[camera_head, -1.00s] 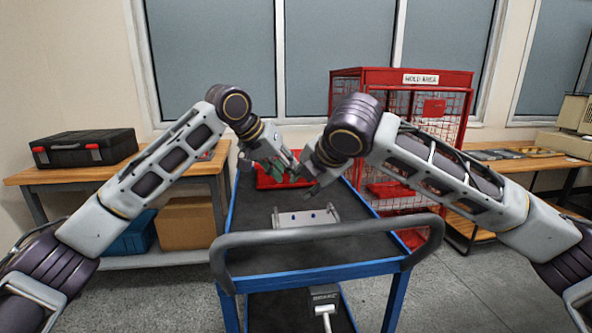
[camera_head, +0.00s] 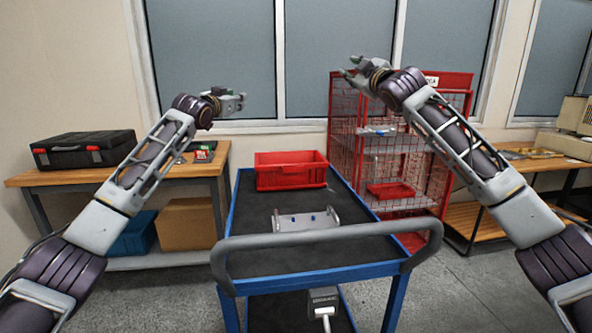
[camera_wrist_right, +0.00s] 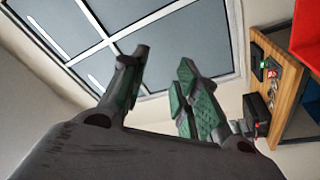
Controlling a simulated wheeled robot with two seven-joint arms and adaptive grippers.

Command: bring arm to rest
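My left gripper (camera_head: 236,100) is raised in front of the window at the left in the head view, above and behind the cart. Its fingers are small there and I cannot tell whether they are apart. My right gripper (camera_head: 352,72) is raised higher, in front of the window beside the red cage. In the right wrist view, the right gripper (camera_wrist_right: 160,90) has its green-padded fingers spread apart with nothing between them. Both arms are clear of the cart and touch nothing that I can see.
A blue cart (camera_head: 232,192) holds a red bin (camera_head: 291,178) and a grey metal bracket (camera_head: 305,221). A red mesh cage (camera_head: 345,135) stands behind it at right. A black case (camera_head: 84,149) lies on the left wooden bench (camera_head: 60,177). Another bench stands at far right.

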